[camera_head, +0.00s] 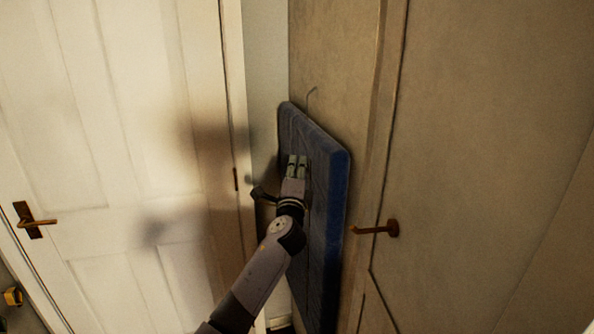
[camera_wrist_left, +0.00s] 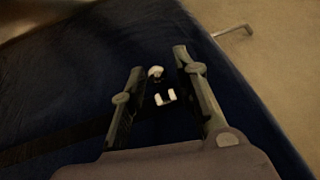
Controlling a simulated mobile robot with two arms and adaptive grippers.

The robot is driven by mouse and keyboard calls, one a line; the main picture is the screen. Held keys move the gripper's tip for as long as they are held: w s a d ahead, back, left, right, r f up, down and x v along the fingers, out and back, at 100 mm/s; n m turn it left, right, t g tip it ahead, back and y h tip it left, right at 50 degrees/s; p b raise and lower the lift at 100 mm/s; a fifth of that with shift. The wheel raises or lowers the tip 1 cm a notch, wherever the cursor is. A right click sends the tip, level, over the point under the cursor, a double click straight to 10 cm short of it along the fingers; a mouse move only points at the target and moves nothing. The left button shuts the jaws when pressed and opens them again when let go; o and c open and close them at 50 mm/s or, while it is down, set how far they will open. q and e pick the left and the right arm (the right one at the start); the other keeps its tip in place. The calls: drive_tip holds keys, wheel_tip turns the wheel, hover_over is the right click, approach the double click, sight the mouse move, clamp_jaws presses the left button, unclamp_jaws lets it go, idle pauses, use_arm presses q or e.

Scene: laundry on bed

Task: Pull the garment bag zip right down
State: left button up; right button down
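The dark blue garment bag (camera_head: 332,190) hangs upright against the wardrobe side, with its hanger hook (camera_head: 311,93) above it. My left gripper (camera_head: 297,160) is in front of the bag's upper half. In the left wrist view, its two fingers (camera_wrist_left: 158,62) are apart, with dark blue bag fabric (camera_wrist_left: 70,85) beyond them. A small pale zip pull (camera_wrist_left: 165,97) shows between the fingers, with a rounded pale piece just above it. I cannot tell whether either finger touches the pull. The zip line is too dark to follow. My right gripper is in neither view.
A white panelled door (camera_head: 110,150) with a brass handle (camera_head: 34,220) stands to the left.

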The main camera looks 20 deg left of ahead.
use_arm(q)
drive_tip(key=shift+c, duration=0.4)
clamp_jaws()
